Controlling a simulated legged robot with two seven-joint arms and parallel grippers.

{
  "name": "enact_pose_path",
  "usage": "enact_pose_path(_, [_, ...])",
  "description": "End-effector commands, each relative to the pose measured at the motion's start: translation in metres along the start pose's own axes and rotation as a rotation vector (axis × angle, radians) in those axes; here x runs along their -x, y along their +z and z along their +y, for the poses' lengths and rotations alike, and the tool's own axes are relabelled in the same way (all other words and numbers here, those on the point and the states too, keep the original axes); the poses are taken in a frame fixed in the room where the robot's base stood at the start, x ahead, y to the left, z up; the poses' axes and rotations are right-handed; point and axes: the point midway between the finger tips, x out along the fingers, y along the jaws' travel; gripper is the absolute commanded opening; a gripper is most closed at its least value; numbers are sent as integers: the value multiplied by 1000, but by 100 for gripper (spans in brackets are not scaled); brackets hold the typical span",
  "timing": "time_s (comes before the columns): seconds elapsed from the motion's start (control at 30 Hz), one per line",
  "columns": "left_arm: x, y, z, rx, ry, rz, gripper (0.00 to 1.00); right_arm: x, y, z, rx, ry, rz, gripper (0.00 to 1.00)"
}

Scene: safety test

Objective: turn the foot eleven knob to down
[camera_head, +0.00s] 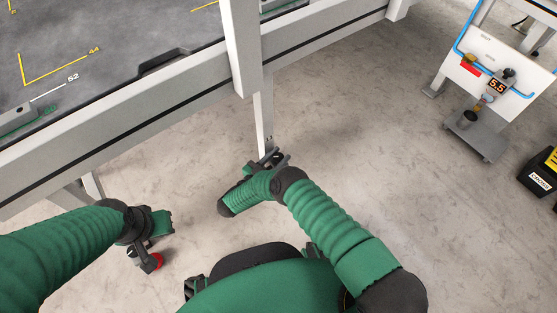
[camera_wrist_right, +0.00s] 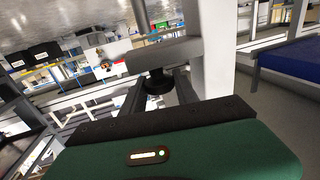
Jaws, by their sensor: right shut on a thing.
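A black round knob (camera_wrist_right: 158,82) shows in the right wrist view, just below a grey metal bar beside a pale upright post. My right gripper (camera_head: 273,157) is at the lower end of the table's upright leg (camera_head: 264,125) in the head view. Its two fingers stand on either side of the knob in the right wrist view, and it is shut on the knob. The knob's number and setting marks cannot be read. My left gripper (camera_head: 150,245) is low at the left in the head view, away from the leg; its fingers are unclear.
The large table (camera_head: 120,110) with a grey frame fills the upper left. A white panel stand (camera_head: 490,70) with a blue hose is at the upper right. A black box (camera_head: 541,181) sits at the right edge. The concrete floor between is clear.

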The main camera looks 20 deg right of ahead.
Motion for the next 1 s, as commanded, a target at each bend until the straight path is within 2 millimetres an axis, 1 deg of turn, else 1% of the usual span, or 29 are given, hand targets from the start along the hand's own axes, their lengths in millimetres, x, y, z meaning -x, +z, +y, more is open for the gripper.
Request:
enact_pose_path(0.03, [-10, 2, 0, 0, 0, 0, 0, 1, 7, -1, -3, 44, -2, 0])
enact_pose_path(0.07, [-13, 3, 0, 0, 0, 0, 0, 1, 7, 0, -2, 73, -2, 0])
enact_pose_path(0.2, [-17, 4, 0, 0, 0, 0, 0, 1, 4, 0, 0, 162, -2, 0])
enact_pose_path(0.4, [-22, 5, 0, 0, 0, 0, 0, 1, 3, 0, 0, 244, -2, 0])
enact_pose_path(0.63, [-24, 6, 0, 0, 0, 0, 0, 0, 2, 0, 1, 302, -1, 0])
enact_pose_path(1.0, [-25, 6, 0, 0, 0, 0, 0, 0, 1, 0, 1, 330, 0, 0])
